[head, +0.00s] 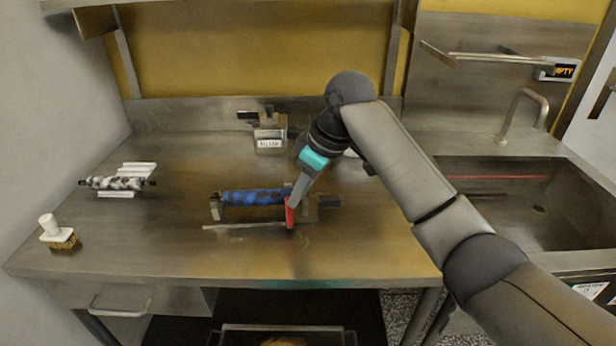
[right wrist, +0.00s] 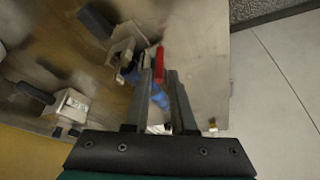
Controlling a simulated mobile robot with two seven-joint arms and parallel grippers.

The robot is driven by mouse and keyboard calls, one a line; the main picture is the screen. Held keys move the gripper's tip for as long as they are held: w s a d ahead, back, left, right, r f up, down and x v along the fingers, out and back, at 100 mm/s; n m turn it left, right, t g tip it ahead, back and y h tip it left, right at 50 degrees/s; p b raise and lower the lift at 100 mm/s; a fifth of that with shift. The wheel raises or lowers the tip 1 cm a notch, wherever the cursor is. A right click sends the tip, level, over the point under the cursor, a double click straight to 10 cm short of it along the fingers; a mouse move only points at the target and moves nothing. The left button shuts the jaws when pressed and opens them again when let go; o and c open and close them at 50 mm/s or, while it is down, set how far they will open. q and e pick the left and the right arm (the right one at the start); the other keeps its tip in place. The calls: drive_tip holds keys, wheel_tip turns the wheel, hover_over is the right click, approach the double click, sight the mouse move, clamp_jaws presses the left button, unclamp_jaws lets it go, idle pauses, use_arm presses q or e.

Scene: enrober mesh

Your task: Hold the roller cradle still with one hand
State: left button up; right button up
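The roller cradle (head: 215,208) stands on the steel bench, with a blue roller (head: 250,197) lying across it. A red upright piece (head: 290,213) shows at its right end. My right gripper (head: 292,200) reaches down to that end from above. In the right wrist view, its two fingers (right wrist: 160,75) stand a little apart, with the red piece (right wrist: 159,64) between or just beyond their tips. The blue roller (right wrist: 160,96) shows behind the fingers. I cannot tell whether the fingers touch the red piece. My left gripper is not in view.
A speckled black-and-white roller (head: 118,183) lies at the left. A white-handled brush (head: 58,233) stands by the left front edge. A labelled block (head: 270,134) is at the back. A thin bar (head: 243,226) lies before the cradle. A sink (head: 510,205) is at the right.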

sight(290, 225)
drive_tip(key=x, duration=0.7)
drive_tip(key=shift+a+f, duration=0.1)
clamp_jaws()
idle(1.8)
